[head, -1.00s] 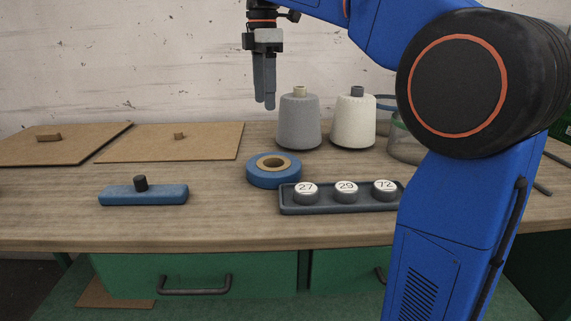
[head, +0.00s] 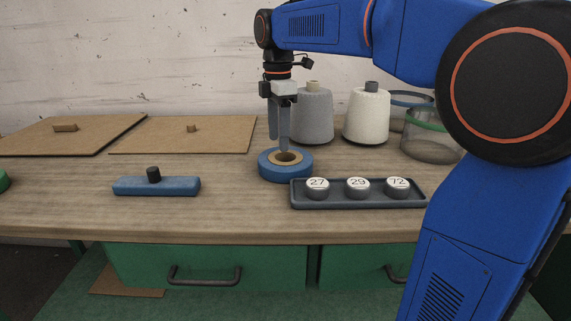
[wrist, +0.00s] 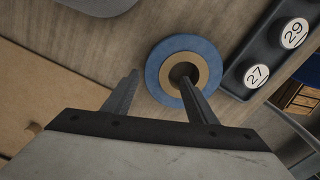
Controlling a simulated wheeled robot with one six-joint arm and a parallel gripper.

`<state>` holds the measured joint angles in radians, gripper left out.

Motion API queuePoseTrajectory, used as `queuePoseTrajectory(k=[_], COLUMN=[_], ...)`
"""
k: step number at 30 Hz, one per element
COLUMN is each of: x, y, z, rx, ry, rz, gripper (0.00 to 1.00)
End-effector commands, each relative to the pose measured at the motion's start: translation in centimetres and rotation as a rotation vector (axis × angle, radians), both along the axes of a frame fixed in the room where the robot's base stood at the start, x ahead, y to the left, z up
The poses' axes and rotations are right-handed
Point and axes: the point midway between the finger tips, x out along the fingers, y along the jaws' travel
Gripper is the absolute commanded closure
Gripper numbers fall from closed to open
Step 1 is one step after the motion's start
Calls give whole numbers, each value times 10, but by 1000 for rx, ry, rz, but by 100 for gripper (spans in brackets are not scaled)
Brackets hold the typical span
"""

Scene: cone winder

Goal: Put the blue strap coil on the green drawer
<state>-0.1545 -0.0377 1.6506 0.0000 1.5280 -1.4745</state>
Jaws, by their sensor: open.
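The blue strap coil (head: 270,172), a blue ring with a tan core, lies flat on the wooden table left of the dark tray. In the wrist view the coil (wrist: 160,88) sits just beyond the fingertips. My gripper (head: 284,148) is open and empty, pointing down at the coil's far side; in the wrist view my gripper (wrist: 160,88) has one finger to the left of the coil and one overlapping its right side. I cannot tell if a finger touches it. Green drawers are under the tabletop; the left green drawer (head: 140,265) is shut, with a dark handle. A second green drawer (head: 350,265) is partly hidden by my arm.
The dark tray (head: 300,201) holds several numbered knobs. Grey (head: 314,115) and white (head: 367,117) yarn cones stand behind. A glass jar (head: 432,145) is at right. A blue block with a black knob (head: 157,186) and brown boards (head: 180,140) lie left. The front-middle table is clear.

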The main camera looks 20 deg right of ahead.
Motion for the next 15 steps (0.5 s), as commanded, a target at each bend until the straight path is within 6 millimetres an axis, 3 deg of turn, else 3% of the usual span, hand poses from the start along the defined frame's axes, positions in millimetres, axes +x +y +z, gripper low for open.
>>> queuePoseTrajectory(k=[9, 15], x=[4, 4], y=[-2, -2], z=[-39, -50], rx=[0, 0], ry=[3, 1], rz=[0, 0], gripper=[48, 48])
